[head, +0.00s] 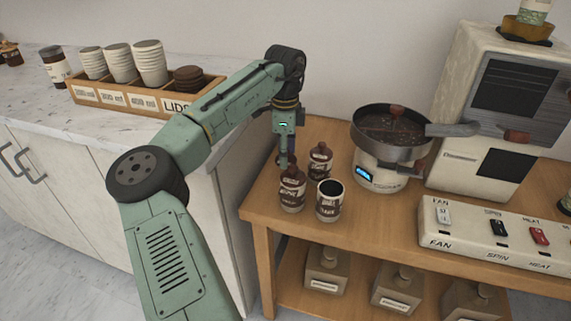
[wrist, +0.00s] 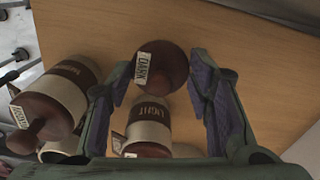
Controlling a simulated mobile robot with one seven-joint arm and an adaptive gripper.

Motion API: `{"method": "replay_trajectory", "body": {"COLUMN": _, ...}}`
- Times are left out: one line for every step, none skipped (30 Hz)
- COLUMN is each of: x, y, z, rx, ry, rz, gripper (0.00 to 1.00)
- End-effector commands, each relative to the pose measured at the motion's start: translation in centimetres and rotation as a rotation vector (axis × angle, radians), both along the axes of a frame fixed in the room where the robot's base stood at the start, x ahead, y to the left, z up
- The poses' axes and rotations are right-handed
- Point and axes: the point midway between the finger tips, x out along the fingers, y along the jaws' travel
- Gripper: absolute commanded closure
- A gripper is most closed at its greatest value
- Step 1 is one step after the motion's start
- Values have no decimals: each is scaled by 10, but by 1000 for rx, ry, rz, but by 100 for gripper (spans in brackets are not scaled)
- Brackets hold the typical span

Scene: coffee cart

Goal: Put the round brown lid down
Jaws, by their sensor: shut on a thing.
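The round brown lid (wrist: 174,72) has a small tag reading DARK. In the wrist view it sits between the fingertips of my gripper (wrist: 162,78), which is shut on it. In the head view my gripper (head: 287,158) points down at the left back of the wooden cart, and brown of the lid shows beside the fingers. I cannot tell whether the lid touches the cart top. An open jar (head: 329,204) without a lid stands at the front.
Two lidded jars stand close by, one in front of my gripper (head: 292,196) and one to its right (head: 320,165). In the wrist view they read LIGHT (wrist: 150,112) and MEDIUM (wrist: 62,92). A roaster pan (head: 395,153) and a switch panel (head: 500,240) are farther right.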

Motion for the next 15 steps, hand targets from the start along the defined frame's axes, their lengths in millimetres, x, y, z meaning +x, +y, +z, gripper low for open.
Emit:
{"method": "replay_trajectory", "body": {"x": 0, "y": 0, "z": -3, "rx": 0, "ry": 0, "rz": 0, "gripper": 77}}
{"method": "replay_trajectory", "body": {"x": 0, "y": 0, "z": -6, "rx": 0, "ry": 0, "rz": 0, "gripper": 77}}
{"method": "replay_trajectory", "body": {"x": -1, "y": 0, "z": -12, "rx": 0, "ry": 1, "rz": 0, "gripper": 77}}
{"method": "replay_trajectory", "body": {"x": -1, "y": 0, "z": -16, "rx": 0, "ry": 2, "rz": -1, "gripper": 77}}
{"method": "replay_trajectory", "body": {"x": -1, "y": 0, "z": -21, "rx": -1, "ry": 2, "rz": -1, "gripper": 77}}
{"method": "replay_trajectory", "body": {"x": -1, "y": 0, "z": -26, "rx": 0, "ry": 2, "rz": -1, "gripper": 77}}
{"method": "replay_trajectory", "body": {"x": -1, "y": 0, "z": -30, "rx": -1, "ry": 1, "rz": 0, "gripper": 77}}
{"method": "replay_trajectory", "body": {"x": -1, "y": 0, "z": -34, "rx": -1, "ry": 1, "rz": 0, "gripper": 77}}
{"method": "replay_trajectory", "body": {"x": -1, "y": 0, "z": -37, "rx": -1, "ry": 1, "rz": 0, "gripper": 77}}
{"method": "replay_trajectory", "body": {"x": -1, "y": 0, "z": -39, "rx": -2, "ry": 0, "rz": 0, "gripper": 77}}
{"method": "replay_trajectory", "body": {"x": -1, "y": 0, "z": -40, "rx": -2, "ry": 0, "rz": 0, "gripper": 77}}
{"method": "replay_trajectory", "body": {"x": 0, "y": -1, "z": -41, "rx": -2, "ry": -1, "rz": 0, "gripper": 77}}
{"method": "replay_trajectory", "body": {"x": 0, "y": -1, "z": -41, "rx": -2, "ry": -1, "rz": 0, "gripper": 77}}
{"method": "replay_trajectory", "body": {"x": 0, "y": -1, "z": -41, "rx": -2, "ry": -1, "rz": 0, "gripper": 77}}
{"method": "replay_trajectory", "body": {"x": 0, "y": -1, "z": -41, "rx": -2, "ry": -1, "rz": 0, "gripper": 77}}
